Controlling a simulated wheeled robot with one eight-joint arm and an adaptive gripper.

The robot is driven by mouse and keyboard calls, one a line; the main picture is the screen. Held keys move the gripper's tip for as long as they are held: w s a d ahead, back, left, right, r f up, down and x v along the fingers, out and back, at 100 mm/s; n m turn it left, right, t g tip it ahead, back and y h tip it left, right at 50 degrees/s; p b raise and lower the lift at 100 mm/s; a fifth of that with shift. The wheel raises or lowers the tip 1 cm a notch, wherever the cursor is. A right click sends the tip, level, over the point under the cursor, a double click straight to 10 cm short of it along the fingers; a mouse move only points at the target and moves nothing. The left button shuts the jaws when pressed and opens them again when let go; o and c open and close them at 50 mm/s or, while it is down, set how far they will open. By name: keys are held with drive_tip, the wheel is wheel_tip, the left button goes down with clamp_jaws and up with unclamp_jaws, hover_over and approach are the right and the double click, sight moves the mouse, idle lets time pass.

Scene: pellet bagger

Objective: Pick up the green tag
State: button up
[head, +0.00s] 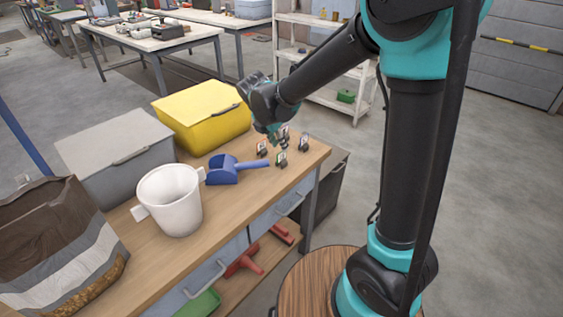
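Several small tags in dark stands are grouped near the right end of the wooden bench. One stand (281,159) is at the front, one (262,149) at the left, and one (303,143) at the right. The tags are too small to tell surely which is green. My gripper (277,140) points down among them, close to the rear stands, and partly hides what is behind it. The fingers are too small and dark to show whether they are open or holding anything.
A blue scoop (224,169) lies left of the stands, its handle reaching toward them. A yellow bin (203,115), a grey bin (117,158), a white bucket (171,200) and a pellet bag (58,248) fill the bench further left. Bare bench top lies in front of the stands.

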sight(281, 153)
drive_tip(key=shift+s+x, duration=0.15)
drive_tip(key=shift+x, duration=1.15)
drive_tip(key=shift+s+x, duration=0.2)
drive_tip(key=shift+x, duration=1.1)
drive_tip(key=shift+a+f, duration=0.1)
drive_tip(key=shift+f, duration=0.05)
clamp_jaws()
